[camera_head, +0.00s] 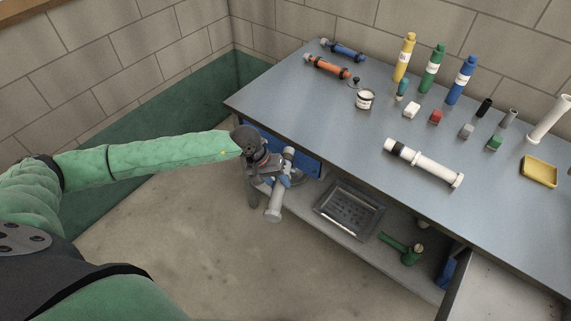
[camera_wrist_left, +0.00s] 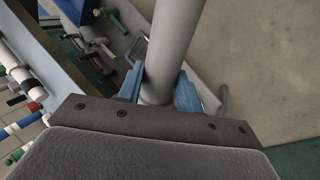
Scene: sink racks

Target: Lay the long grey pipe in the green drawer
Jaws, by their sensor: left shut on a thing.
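The long grey pipe (camera_head: 275,205) hangs tilted off the front left edge of the workbench, over the floor. My left gripper (camera_head: 275,174) is shut around it. In the left wrist view the pipe (camera_wrist_left: 178,40) passes between the blue fingertips (camera_wrist_left: 160,92) and runs out of the top of the picture. A blue drawer front (camera_head: 305,160) shows under the bench top, just behind the gripper. I cannot make out a green drawer in either view. My right gripper is not in view.
The grey workbench (camera_head: 330,105) holds a white pipe (camera_head: 423,163), an orange pipe (camera_head: 328,66), several bottles and small blocks. A dark tray (camera_head: 348,211) and a green fitting (camera_head: 403,247) lie on the lower shelf. An open grey box-like part (camera_head: 495,292) stands at bottom right. Floor at left is clear.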

